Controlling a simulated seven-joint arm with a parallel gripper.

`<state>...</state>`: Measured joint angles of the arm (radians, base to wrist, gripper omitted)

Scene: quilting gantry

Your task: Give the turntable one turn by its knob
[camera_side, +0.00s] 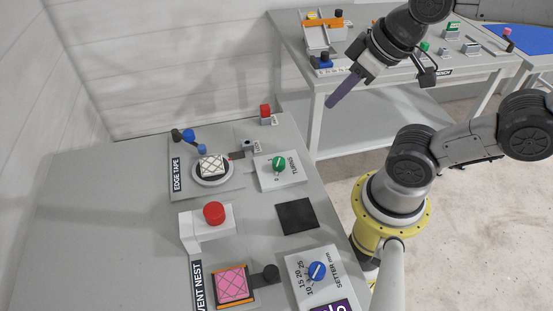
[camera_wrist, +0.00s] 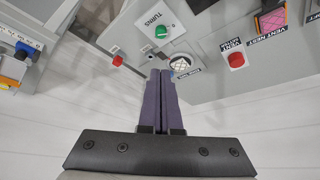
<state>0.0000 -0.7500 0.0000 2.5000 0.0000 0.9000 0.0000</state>
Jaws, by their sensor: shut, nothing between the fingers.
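The turntable (camera_side: 196,178) is a round pale disc at the edge tape station, with a white quilted block (camera_side: 210,165) on it. A green knob (camera_side: 279,163) sits on a white plate marked TURNS, just right of the turntable. In the wrist view the green knob (camera_wrist: 161,31) and the quilted block (camera_wrist: 181,64) show beyond my fingertips. My gripper (camera_side: 331,104) is shut and empty, its purple fingers together. It hangs in the air up and to the right of the knob, apart from it. The fingers also show in the wrist view (camera_wrist: 160,73).
A red button (camera_side: 214,212) on a white box, a black pad (camera_side: 297,216), a blue setter dial (camera_side: 317,271) and a pink block (camera_side: 232,283) are nearer the viewer. A small red block (camera_side: 265,112) stands at the back edge. Another bench (camera_side: 291,37) stands behind.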

